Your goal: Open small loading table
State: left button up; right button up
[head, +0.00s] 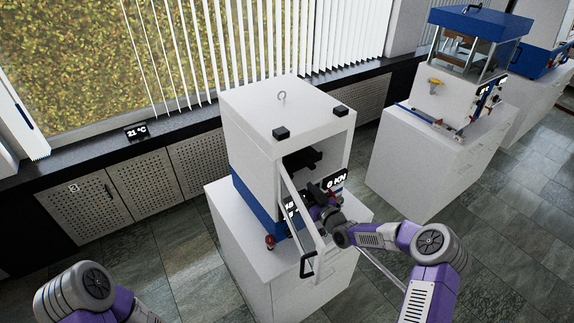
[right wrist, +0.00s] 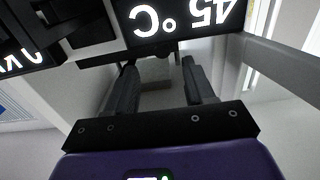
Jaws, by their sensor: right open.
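The small press is a white housing (head: 270,125) on a blue base, standing on a white cabinet. Its door (head: 303,232), with a black handle (head: 307,265), stands swung out towards me. My right gripper (head: 322,210) is inside the doorway area, at the press front just below the lit displays (head: 335,180). In the right wrist view its two dark fingers (right wrist: 160,82) are apart, with a grey block (right wrist: 156,70) between and beyond them. I cannot tell whether they touch it. The loading table is not clearly visible in the head view, hidden by my arm and the door. My left gripper is out of view.
A red knob (head: 269,242) sits at the base's left corner. A second press (head: 455,85) with a blue top stands on a cabinet at the right. A window ledge (head: 160,128) runs behind. The floor (head: 480,240) at right is clear.

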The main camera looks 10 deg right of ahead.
aim_at(291, 177)
jog(key=shift+w+a+r, duration=0.15)
jog(key=shift+a+r, duration=0.05)
jog(key=shift+r, duration=0.2)
jog(key=shift+p+x, duration=0.6)
jog(key=shift+x, duration=2.6)
jog(key=shift+f, duration=0.15)
jog(key=shift+c, duration=0.4)
grip_shut()
